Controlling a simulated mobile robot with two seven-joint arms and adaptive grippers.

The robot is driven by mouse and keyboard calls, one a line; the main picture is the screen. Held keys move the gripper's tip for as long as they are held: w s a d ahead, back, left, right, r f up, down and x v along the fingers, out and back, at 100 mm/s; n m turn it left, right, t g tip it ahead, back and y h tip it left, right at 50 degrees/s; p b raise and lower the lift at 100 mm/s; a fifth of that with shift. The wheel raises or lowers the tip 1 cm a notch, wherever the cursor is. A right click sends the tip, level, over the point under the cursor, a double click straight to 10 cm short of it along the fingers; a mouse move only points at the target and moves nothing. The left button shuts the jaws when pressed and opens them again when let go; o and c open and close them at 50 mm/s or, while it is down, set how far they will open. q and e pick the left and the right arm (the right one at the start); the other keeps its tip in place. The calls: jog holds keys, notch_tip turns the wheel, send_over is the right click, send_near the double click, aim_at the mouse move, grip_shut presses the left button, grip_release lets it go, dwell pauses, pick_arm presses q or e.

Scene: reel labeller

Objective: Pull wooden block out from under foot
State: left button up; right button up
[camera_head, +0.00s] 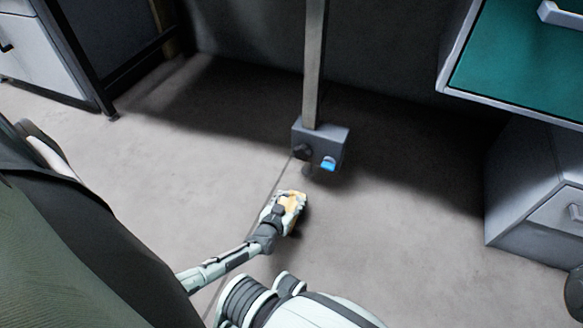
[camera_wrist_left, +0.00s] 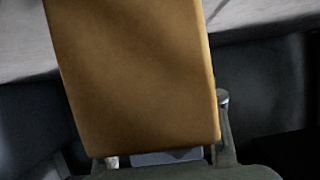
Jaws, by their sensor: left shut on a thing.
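The wooden block (camera_head: 294,199) is orange-tan and sits in my left gripper (camera_head: 284,207), low over the grey floor in the middle of the head view. The gripper is shut on the block. In the left wrist view the block (camera_wrist_left: 140,75) fills the middle as a broad tan face, with part of a finger at its right edge. A small dark foot (camera_head: 306,171) shows below a grey box on a post. The block is apart from this foot, below it in the picture. My right gripper is not in view.
A grey drawer cabinet (camera_head: 535,190) and a green-topped bench (camera_head: 520,60) are at the right. The floor left of the block is clear.

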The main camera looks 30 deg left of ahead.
pick_arm(q)
jog(key=o, duration=1.6)
